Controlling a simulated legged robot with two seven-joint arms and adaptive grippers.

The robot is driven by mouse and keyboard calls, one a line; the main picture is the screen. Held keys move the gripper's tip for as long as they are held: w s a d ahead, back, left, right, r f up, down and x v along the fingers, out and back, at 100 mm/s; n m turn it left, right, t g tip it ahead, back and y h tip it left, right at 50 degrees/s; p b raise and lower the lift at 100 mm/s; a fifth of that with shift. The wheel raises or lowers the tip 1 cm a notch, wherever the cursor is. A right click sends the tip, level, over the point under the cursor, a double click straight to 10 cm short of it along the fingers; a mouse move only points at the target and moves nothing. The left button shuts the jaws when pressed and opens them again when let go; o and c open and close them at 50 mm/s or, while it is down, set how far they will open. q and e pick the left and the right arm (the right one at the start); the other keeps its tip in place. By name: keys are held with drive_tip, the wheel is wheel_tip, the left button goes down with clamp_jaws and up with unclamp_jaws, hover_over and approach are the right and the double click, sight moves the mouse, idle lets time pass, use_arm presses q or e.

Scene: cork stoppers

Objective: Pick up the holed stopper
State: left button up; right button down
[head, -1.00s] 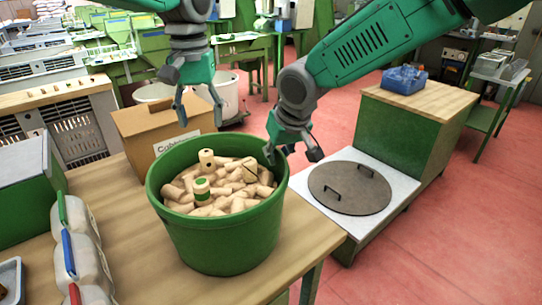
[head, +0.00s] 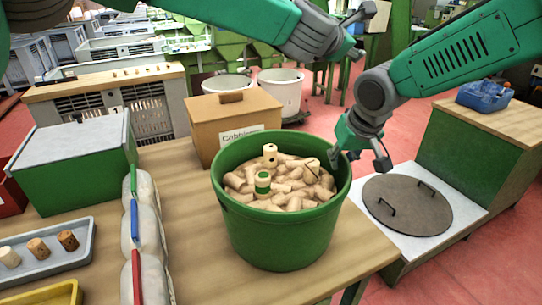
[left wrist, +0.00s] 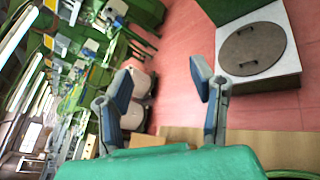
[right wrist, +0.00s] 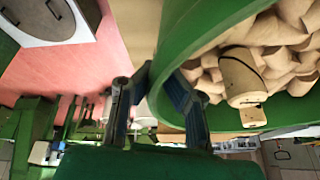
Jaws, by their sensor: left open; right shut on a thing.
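The holed stopper (head: 270,155), pale cork with a dark hole in its side, stands among the loose corks in the green bucket (head: 284,235). A stopper with a green band (head: 262,183) stands in front of it, and one with a dark line (head: 312,171) lies to the right. My right gripper (head: 359,160) is at the bucket's right rim; in the right wrist view its fingers (right wrist: 152,105) stand apart on either side of the green wall, shut on it. My left gripper (head: 358,32) is open and empty, high beyond the bucket; its fingers (left wrist: 163,85) are spread.
A cardboard box (head: 228,115) stands behind the bucket. A round lid (head: 407,205) lies on the white top at right. Bare wood lies between the jugs and bucket.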

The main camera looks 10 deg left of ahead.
use_arm(q)
drive_tip(key=s+a+f+n+t+y, duration=0.1)
drive_tip(key=s+a+f+n+y, duration=0.1)
drive_tip(key=a+f+n+y, duration=0.6)
drive_tip(key=n+g+y, duration=0.5)
drive_tip(key=n+y, duration=0.3)
drive_tip(key=n, duration=0.5)
approach(273, 149)
drive_tip(key=x, duration=0.4)
drive_tip(key=shift+w+r, duration=0.15)
drive_tip(key=shift+w, duration=0.1)
drive_tip(key=shift+x, duration=3.15)
drive_tip(key=shift+s, duration=0.15)
drive_tip(key=c, duration=0.9)
